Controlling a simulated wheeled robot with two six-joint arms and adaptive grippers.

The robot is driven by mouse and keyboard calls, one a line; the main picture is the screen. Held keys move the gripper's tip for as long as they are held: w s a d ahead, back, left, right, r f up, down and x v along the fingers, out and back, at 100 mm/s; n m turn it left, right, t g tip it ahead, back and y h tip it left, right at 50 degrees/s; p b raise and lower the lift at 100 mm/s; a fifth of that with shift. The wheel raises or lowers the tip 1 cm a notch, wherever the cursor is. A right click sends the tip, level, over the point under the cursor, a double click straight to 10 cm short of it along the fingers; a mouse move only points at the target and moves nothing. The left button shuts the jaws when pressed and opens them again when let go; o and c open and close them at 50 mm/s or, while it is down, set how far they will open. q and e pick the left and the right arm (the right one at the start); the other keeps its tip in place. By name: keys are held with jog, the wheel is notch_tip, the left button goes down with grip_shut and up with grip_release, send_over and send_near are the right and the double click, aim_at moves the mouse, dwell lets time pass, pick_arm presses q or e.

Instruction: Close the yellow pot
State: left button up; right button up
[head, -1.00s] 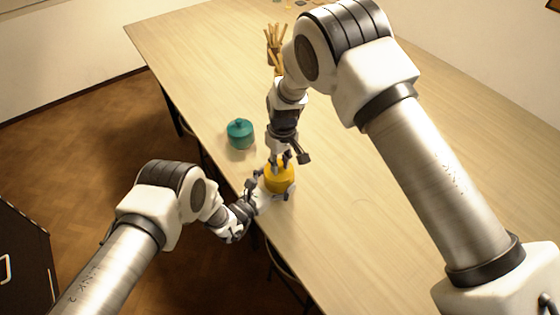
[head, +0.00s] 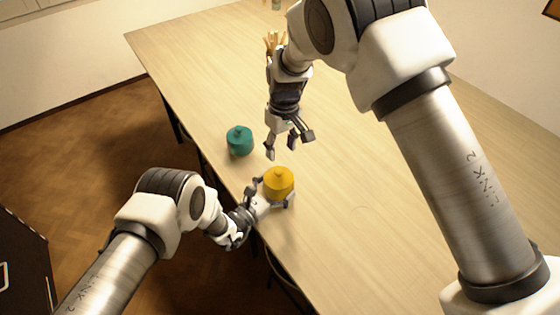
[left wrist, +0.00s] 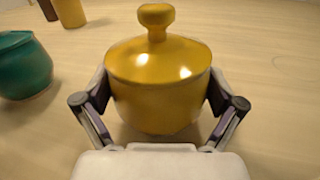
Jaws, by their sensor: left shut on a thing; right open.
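The yellow pot (head: 279,187) stands upright on the table near its left edge, with its knobbed yellow lid (left wrist: 156,55) seated on top. In the left wrist view the pot body (left wrist: 158,105) sits between my left fingers. My left gripper (head: 274,196) is shut on the pot body from the side. My right gripper (head: 288,148) is open and empty, above and beyond the pot, apart from the lid.
A teal lidded pot (head: 239,140) stands left of and beyond the yellow pot; it also shows in the left wrist view (left wrist: 22,66). A wooden hand figure or tool holder (head: 272,43) stands farther back. The table (head: 350,220) is clear on the right.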

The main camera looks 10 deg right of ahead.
pick_arm(q)
jog(key=o, duration=1.3)
pick_arm(e)
notch_tip(320, 180, up, 2)
jog(key=shift+r, duration=0.25)
pick_arm(q)
jog(key=v, duration=1.1)
jog(key=shift+s+a, duration=0.15)
jog(key=shift+a, duration=0.15)
jog(key=shift+s+a, duration=0.1)
jog(key=shift+s, duration=0.05)
